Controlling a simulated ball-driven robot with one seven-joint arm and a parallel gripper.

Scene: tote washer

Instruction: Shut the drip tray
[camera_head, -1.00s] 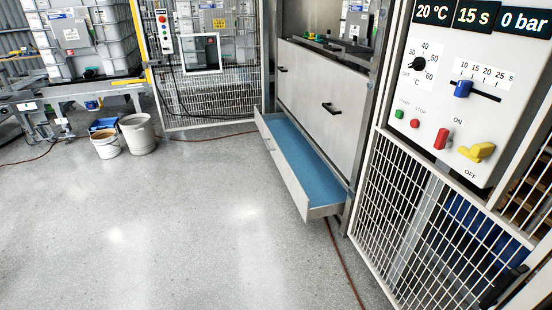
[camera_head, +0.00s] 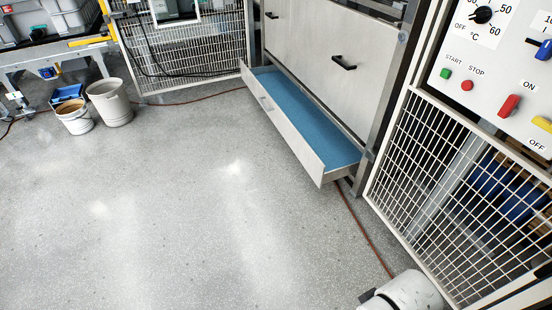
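The drip tray (camera_head: 291,133) is a long, low drawer with a pale front and a blue inner floor. It stands pulled out at the foot of the washer's pale cabinet (camera_head: 308,50), close above the floor. A rounded white-grey part at the lower right edge looks like my own arm. It is apart from the tray, with floor between them. My gripper's fingers are not in view.
A mesh fence (camera_head: 450,180) and control panel (camera_head: 500,75) stand to the right. Two buckets (camera_head: 110,101) stand at the left near a trolley. A reddish cable (camera_head: 362,228) runs along the floor from the tray's near end. The middle floor is clear.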

